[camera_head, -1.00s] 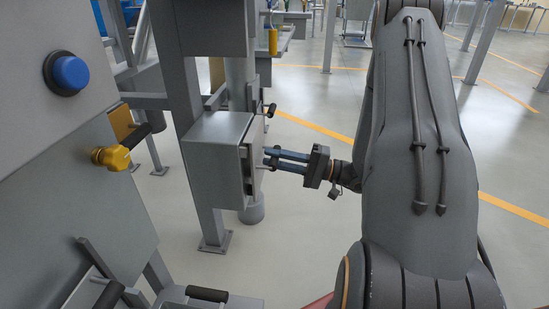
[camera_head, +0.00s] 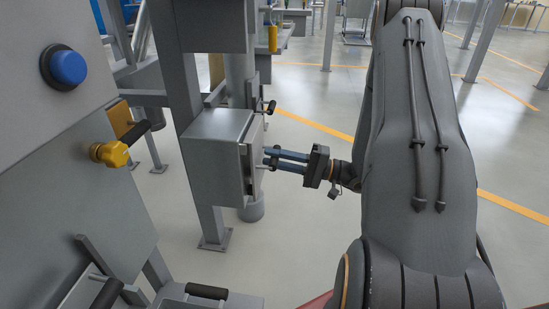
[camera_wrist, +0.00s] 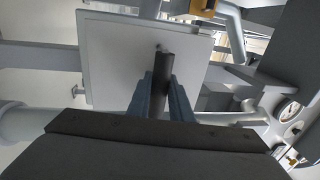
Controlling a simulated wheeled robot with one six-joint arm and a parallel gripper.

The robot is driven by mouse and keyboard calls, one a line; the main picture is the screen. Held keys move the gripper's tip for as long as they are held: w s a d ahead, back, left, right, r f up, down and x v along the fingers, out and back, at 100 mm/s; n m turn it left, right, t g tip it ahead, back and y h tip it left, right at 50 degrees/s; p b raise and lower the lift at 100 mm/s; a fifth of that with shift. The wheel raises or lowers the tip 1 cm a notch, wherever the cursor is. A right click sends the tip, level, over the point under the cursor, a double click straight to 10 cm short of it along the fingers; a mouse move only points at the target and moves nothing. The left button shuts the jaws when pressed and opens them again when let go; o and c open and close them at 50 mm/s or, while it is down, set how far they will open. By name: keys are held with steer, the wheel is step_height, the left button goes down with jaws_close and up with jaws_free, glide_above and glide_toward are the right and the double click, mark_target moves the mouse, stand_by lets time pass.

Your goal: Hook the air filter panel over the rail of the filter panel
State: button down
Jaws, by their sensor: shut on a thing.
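The air filter panel appears to be the flat light-grey plate in the wrist view (camera_wrist: 115,62), with a dark bar handle (camera_wrist: 166,68) standing out from it. My gripper (camera_wrist: 163,85) is shut on this handle, its blue fingers on either side. In the head view my gripper (camera_head: 268,159) reaches in from the right to the plate (camera_head: 257,150), seen nearly edge-on at the right face of a grey box (camera_head: 212,165). I cannot tell whether the plate touches the box. I cannot make out the rail clearly.
A grey post (camera_head: 213,222) stands behind the box. At the left are a sloped grey panel with a blue button (camera_head: 68,68) and a yellow knob (camera_head: 112,154). A black handle (camera_head: 207,292) is at the bottom. Open floor (camera_head: 315,230) lies below my gripper.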

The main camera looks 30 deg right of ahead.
steer(key=c, duration=1.5)
jaws_free()
steer(key=shift+s+d, duration=0.1)
steer(key=p+v, duration=0.2)
steer(key=v, duration=0.5)
steer(key=shift+s+d, duration=0.1)
steer(key=shift+d, duration=0.15)
